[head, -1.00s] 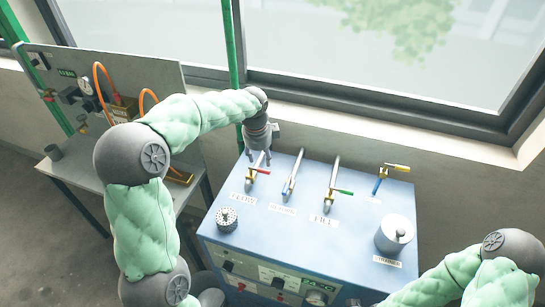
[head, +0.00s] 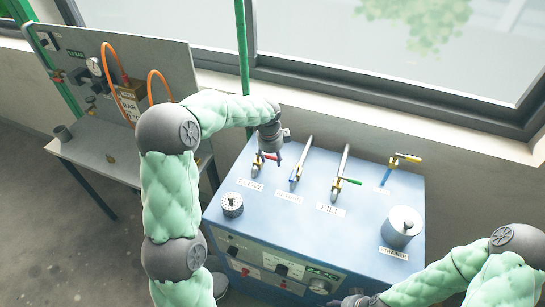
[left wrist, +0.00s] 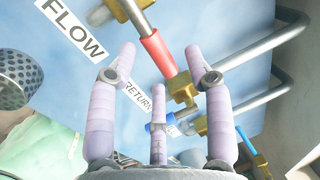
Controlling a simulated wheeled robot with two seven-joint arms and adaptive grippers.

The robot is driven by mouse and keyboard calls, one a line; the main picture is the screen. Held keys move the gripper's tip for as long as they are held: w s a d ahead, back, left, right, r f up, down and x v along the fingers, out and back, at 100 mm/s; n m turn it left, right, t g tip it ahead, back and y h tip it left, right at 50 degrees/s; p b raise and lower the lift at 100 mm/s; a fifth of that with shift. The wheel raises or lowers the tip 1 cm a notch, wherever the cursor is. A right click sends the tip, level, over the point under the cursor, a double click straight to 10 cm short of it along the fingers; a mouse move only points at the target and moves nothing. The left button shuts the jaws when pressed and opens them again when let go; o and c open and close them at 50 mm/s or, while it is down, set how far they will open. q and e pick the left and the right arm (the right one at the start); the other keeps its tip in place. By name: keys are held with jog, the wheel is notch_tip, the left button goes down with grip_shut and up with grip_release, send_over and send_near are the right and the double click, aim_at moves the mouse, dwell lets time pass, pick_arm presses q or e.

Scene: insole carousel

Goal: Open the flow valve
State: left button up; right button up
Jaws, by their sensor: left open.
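The flow valve, with a red handle (head: 271,157) and brass body, stands behind the FLOW label (head: 249,184) on the blue bench. My left gripper (head: 268,158) is open at the valve and partly hides it in the head view. In the left wrist view, the red handle (left wrist: 158,53) lies between the spread fingers of my left gripper (left wrist: 160,65), with a brass fitting (left wrist: 180,92) by the right finger. Contact cannot be told. My right gripper (head: 358,300) is at the bottom edge, partly cut off; its jaw state is unclear.
The blue-handled RETURN valve (head: 295,174) and green-handled FILL valve (head: 349,181) stand to the right on upright pipes. A yellow-handled valve (head: 407,158), strainer canister (head: 402,226) and perforated cylinder (head: 232,204) are also on the bench. A window is behind.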

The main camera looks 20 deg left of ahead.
pick_arm(q)
jog(key=shift+f, duration=0.15)
grip_shut()
